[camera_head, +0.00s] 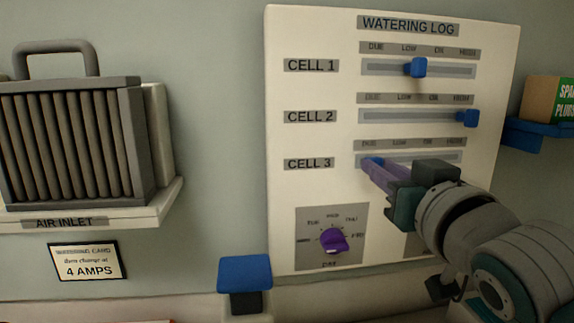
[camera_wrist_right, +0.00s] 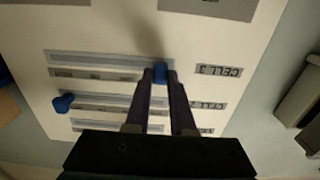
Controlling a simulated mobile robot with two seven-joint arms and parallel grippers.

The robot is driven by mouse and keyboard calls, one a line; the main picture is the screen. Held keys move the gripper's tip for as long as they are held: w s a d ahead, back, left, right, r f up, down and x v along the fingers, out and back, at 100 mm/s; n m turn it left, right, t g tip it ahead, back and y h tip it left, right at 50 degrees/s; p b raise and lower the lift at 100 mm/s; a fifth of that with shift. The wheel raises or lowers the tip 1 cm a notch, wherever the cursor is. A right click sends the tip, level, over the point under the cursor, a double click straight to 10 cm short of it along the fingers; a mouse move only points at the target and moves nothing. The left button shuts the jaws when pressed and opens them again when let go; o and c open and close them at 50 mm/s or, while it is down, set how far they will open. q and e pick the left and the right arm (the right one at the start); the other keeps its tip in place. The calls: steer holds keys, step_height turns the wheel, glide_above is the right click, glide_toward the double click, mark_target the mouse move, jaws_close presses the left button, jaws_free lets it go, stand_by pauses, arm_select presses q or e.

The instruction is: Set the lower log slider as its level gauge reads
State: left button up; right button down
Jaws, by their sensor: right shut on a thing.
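The white watering log board (camera_head: 320,130) carries three horizontal sliders. The lower slider, CELL 3, has a blue knob (camera_head: 372,161) at the left end of its track, under DUE. My right gripper (camera_head: 370,168) reaches in from the right and is shut on this knob. In the right wrist view, which is turned upside down, the same knob (camera_wrist_right: 160,72) sits between the fingertips (camera_wrist_right: 160,76). No level gauge can be made out. My left gripper is not in view.
The CELL 1 knob (camera_head: 416,67) stands near LOW and the CELL 2 knob (camera_head: 467,118) at HIGH. A purple dial (camera_head: 333,242) is below. A grey air inlet (camera_head: 70,140) is at left, a blue-topped post (camera_head: 245,272) below, a blue shelf (camera_head: 535,135) at right.

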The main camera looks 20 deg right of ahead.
steer(key=d, duration=0.2)
steer(key=s+d+p, duration=0.1)
steer(key=d, duration=0.2)
steer(key=shift+s, duration=0.1)
steer(key=c, duration=0.8)
jaws_free()
steer(key=shift+o, duration=0.2)
steer(key=b+v, duration=0.1)
steer(key=v, duration=0.9)
steer(key=shift+b, duration=0.35)
steer(key=shift+a+f, duration=0.1)
steer(key=shift+a, duration=0.05)
